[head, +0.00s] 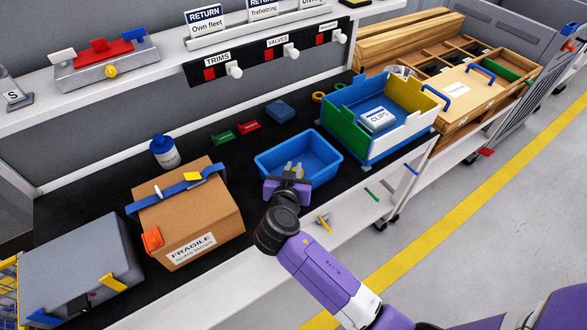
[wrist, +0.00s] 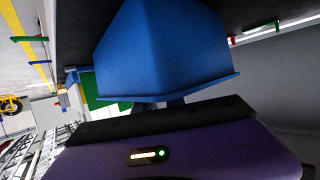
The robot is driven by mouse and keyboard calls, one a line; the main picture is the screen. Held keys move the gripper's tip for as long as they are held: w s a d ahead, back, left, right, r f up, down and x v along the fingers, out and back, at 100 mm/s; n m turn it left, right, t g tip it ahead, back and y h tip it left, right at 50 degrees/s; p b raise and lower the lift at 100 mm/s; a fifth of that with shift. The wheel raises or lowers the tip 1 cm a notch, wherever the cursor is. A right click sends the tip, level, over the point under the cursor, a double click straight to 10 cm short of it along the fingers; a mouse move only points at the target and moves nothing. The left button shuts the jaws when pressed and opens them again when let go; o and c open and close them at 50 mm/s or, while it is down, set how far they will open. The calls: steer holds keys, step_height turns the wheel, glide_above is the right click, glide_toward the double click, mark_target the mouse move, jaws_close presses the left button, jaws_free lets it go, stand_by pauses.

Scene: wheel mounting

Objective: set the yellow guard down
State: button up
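My gripper (head: 293,168) is at the near rim of the blue bin (head: 268,170), with its fingers reaching over the inside of the bin. A small yellowish patch shows at the fingertips; I cannot tell whether it is the yellow guard or part of the fingers. In the wrist view the outer wall of the blue bin (wrist: 165,45) fills the middle and hides the fingertips. Whether the fingers are open or shut on something does not show clearly.
A multicoloured crate (head: 415,118) stands at the right. Small red (head: 248,127) and green (head: 222,138) parts lie behind the bin. Black mat is bare between them.

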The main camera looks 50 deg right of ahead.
steer(key=shift+s+f, duration=0.3)
steer(key=shift+f, duration=0.1)
steer(key=shift+d+r+p, duration=0.1)
steer(key=shift+r+p, duration=0.15)
steer(key=shift+p, duration=0.2)
steer(key=w+r+b+v, duration=0.1)
steer(key=b+v, duration=0.1)
steer(key=v, duration=1)
steer(key=s+a+f+n+t+y, duration=0.4)
steer(key=s+a+f+n+y, duration=0.45)
steer(key=s, duration=0.45)
steer(key=s+a+r+n+t+y, duration=0.2)
steer(key=s+r+n+t+y, duration=0.1)
steer(key=s+r, duration=0.9)
step_height(320, 180, up, 2)
steer(key=shift+r+t, duration=0.25)
steer(key=shift+t, duration=0.15)
